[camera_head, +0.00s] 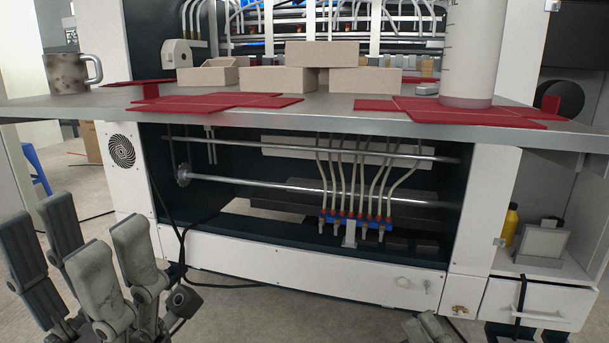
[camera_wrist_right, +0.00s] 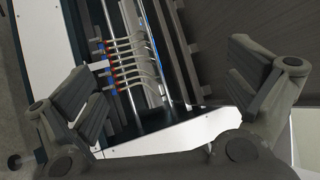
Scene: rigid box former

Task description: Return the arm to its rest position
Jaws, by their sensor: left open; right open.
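My left gripper (camera_head: 95,262) is at the lower left of the head view, open and empty, in front of the machine and below the table edge. My right gripper (camera_wrist_right: 170,95) shows in the right wrist view with its two fingers wide apart and nothing between them. The machine's lower bay with tubes and rods shows beyond it. In the head view only a small grey tip of what may be the right gripper (camera_head: 432,325) shows at the bottom edge.
A grey table (camera_head: 330,112) carries several beige boxes (camera_head: 322,54), red flat sheets (camera_head: 215,102), a mug (camera_head: 68,74) and a white cylinder (camera_head: 470,50). The white machine frame (camera_head: 330,272) stands below. A drawer unit (camera_head: 535,303) is at right. Floor in front is open.

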